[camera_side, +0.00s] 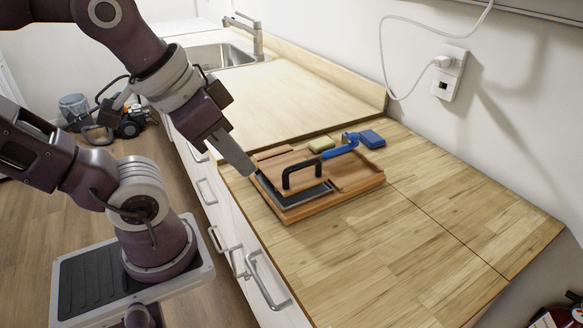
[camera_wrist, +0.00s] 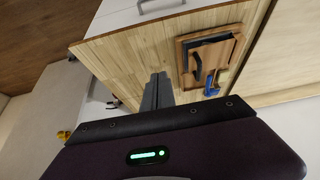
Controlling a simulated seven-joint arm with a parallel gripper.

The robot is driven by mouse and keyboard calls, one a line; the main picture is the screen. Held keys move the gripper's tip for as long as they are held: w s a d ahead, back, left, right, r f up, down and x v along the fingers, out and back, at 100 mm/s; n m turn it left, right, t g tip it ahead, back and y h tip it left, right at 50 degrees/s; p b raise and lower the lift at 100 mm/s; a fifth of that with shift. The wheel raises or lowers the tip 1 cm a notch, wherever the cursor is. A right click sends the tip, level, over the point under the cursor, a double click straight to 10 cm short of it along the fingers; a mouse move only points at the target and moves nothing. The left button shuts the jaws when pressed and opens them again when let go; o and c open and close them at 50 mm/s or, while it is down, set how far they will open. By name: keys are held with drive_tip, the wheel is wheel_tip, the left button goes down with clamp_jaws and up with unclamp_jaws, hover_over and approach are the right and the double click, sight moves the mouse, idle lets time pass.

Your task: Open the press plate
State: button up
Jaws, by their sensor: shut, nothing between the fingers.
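The plate appears to lie flat. My gripper (camera_side: 249,172) is shut and empty, pointing down toward the tray's left corner in the side view. The fingers also show in the wrist view (camera_wrist: 157,90), apart from the handle. I cannot tell how high the fingertips are above the counter.
A sink with a tap (camera_side: 255,40) is behind. The wooden counter (camera_side: 430,240) to the right is clear. Drawer handles (camera_side: 268,285) stick out in front.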

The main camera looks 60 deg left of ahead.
drive_tip(key=o, duration=0.4)
drive_tip(key=shift+w, duration=0.2)
drive_tip(key=shift+c, duration=0.2)
drive_tip(key=o, duration=0.4)
drive_tip(key=w+a+g, duration=0.2)
drive_tip(key=w, duration=0.3)
drive_tip(key=shift+w+a+r+y, duration=0.25)
drive_tip(key=shift+w+r+y, duration=0.05)
drive_tip(key=shift+w+y, duration=0.1)
drive_tip(key=g+y, duration=0.1)
drive_tip(key=g, duration=0.3)
hover_over(302, 164)
drive_tip(key=d, duration=0.1)
wheel_tip(302, 164, down, 6)
drive_tip(key=f, duration=0.4)
drive_tip(key=a+f, duration=0.1)
drive_tip(key=shift+f, duration=0.85)
clamp_jaws()
